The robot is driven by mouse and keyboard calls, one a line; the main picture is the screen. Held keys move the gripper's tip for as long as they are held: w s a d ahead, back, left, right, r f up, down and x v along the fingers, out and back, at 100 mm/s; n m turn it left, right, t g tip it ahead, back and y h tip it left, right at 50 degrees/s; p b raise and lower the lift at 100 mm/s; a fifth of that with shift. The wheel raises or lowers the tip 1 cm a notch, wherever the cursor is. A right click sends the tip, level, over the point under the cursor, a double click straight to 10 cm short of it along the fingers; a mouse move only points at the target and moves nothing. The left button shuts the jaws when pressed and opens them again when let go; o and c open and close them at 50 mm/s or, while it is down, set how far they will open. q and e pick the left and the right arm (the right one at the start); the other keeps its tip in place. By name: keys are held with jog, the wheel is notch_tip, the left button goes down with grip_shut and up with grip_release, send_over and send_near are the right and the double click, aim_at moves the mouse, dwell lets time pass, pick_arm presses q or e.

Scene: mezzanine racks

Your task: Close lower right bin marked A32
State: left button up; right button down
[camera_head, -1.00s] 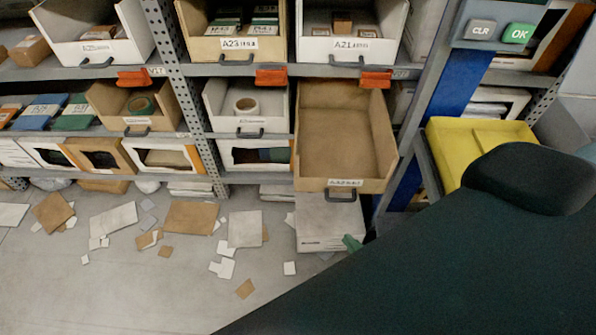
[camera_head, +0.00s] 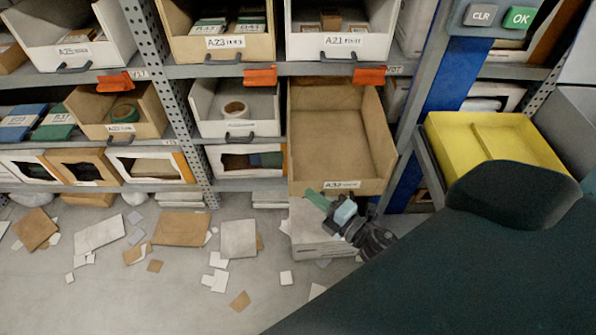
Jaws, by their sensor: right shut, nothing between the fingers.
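The lower right bin marked A32 (camera_head: 370,187) is a tan, empty open box. It sticks out of the rack toward me, with its label (camera_head: 341,184) on the front. My right gripper (camera_head: 330,205) is just below the front of this bin, at its lower edge, and covers the place of the handle. It is shut with nothing held. I cannot tell whether it touches the bin. My left gripper is not in view.
Bin A21 (camera_head: 340,42) is above, and a white bin with a tape roll (camera_head: 236,129) is to the left. A stack of flat boxes (camera_head: 306,241) lies beneath. A yellow tray (camera_head: 452,150) is at the right. Cardboard pieces (camera_head: 181,226) litter the floor.

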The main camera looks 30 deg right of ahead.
jog(key=w, duration=0.9)
jog(key=shift+d, duration=0.4)
jog(key=shift+w, duration=0.1)
